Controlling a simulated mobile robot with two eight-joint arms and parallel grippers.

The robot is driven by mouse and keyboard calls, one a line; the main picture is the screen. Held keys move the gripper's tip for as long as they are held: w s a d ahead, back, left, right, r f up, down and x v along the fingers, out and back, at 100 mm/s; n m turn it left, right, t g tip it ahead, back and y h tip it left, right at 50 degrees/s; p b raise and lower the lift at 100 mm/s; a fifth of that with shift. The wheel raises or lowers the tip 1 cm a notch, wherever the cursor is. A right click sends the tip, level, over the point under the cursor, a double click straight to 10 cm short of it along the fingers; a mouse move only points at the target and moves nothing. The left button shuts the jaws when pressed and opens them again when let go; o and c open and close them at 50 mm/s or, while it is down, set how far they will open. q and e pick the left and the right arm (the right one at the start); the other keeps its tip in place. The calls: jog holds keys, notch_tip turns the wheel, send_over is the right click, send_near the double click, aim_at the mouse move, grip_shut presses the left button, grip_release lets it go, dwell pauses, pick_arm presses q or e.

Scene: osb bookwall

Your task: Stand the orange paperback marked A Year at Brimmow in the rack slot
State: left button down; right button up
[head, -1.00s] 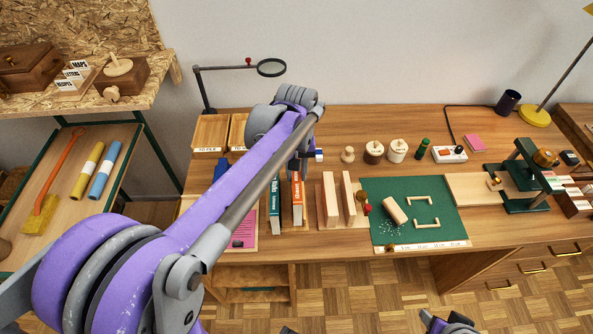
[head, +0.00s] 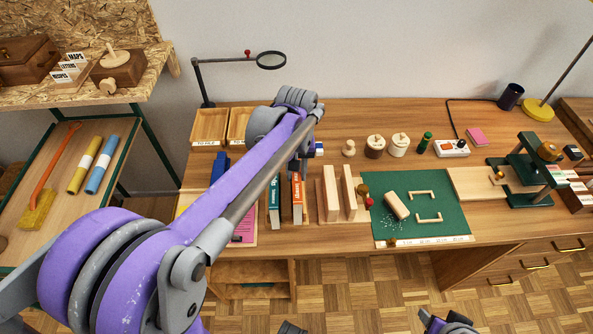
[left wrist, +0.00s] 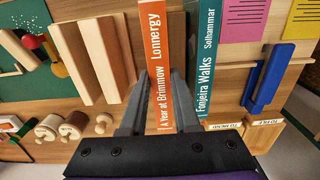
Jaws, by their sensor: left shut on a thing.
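The orange paperback marked A Year at Brimmow (left wrist: 162,70) shows its spine in the left wrist view. It also shows in the head view (head: 297,200), upright beside the teal book marked Fonjeira Walks (head: 274,207), with a narrow gap between them. My left gripper (left wrist: 160,108) is shut on the orange paperback, one finger on each side of it. In the head view my left arm hides most of this gripper (head: 302,165). The rack, with two pale wooden uprights (head: 331,194) and a slot between them, stands just right of the paperback. The slot looks empty.
A green mat (head: 455,215) with wooden pieces lies right of the rack. Red and brown knobs (head: 366,203) sit close to the rack's right side. Lidded jars (head: 398,145) stand behind. A blue object (left wrist: 268,78) and a pink sheet (head: 243,232) lie left of the books.

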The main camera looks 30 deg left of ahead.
pick_arm(q)
jog(key=shift+f+b, duration=0.65)
jog(key=shift+f, duration=0.4)
jog(key=shift+c, duration=1.2)
grip_release()
jog(key=shift+r+p, duration=2.4)
jog(key=shift+r, duration=1.1)
